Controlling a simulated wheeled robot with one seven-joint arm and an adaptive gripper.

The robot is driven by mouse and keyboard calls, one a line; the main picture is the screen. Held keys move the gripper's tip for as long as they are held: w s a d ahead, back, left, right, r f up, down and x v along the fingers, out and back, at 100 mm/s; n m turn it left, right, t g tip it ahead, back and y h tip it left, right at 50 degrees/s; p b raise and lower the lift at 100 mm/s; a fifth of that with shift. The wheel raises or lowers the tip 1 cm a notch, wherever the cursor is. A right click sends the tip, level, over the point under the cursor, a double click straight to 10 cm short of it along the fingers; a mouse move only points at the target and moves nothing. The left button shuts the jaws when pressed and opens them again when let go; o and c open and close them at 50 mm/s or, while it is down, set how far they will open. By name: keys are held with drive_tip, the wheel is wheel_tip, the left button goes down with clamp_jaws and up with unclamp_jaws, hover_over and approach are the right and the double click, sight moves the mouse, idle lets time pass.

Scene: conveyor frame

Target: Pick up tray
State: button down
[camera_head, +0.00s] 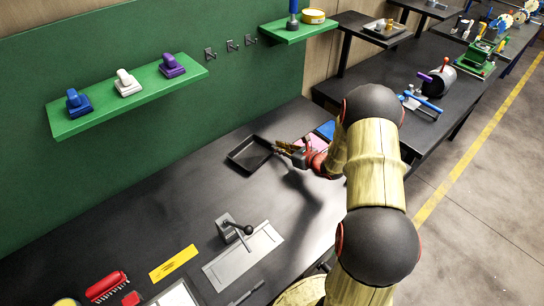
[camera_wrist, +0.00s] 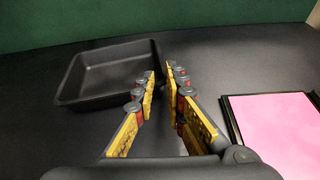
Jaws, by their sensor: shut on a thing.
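The tray is a black, shallow, empty rectangular tray (camera_head: 238,164) on the dark bench in the head view, near the green wall. It also shows at the left of the wrist view (camera_wrist: 85,98), with its open side up. My gripper (camera_head: 279,147) reaches the tray's right side. In the wrist view its yellow fingers (camera_wrist: 163,76) stand on either side of the tray's right wall and are shut on it. The left finger covers part of that wall. I cannot tell whether the tray is clear of the bench.
A pink panel (camera_wrist: 275,125) in a dark frame lies right of my gripper, with a blue one (camera_head: 326,130) beyond. A lever fixture (camera_head: 232,228) stands nearer. The green shelf (camera_head: 130,97) on the wall holds blue, white and purple items. Bench left of the tray is clear.

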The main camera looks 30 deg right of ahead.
drive_tip(key=shift+s+a+f+g, duration=0.2)
drive_tip(key=shift+s+a+f, duration=0.1)
drive_tip(key=shift+f, duration=0.2)
drive_tip(key=shift+s+a+f+g, duration=0.2)
drive_tip(key=shift+s+a+f, duration=0.1)
drive_tip(key=shift+f, duration=0.2)
drive_tip(key=shift+w+r+p, duration=0.2)
drive_tip(key=shift+r+p, duration=0.6)
drive_tip(key=shift+r, duration=0.35)
drive_tip(key=s+a+r+p, duration=0.3)
drive_tip(key=s+a+r, duration=0.5)
drive_tip(key=s+r, duration=0.2)
drive_tip(key=shift+s+r+p, duration=0.25)
drive_tip(key=shift+p, duration=0.1)
drive_tip(key=c, duration=2.5)
unclamp_jaws()
drive_tip(key=shift+c, duration=0.2)
drive_tip(key=o, duration=2)
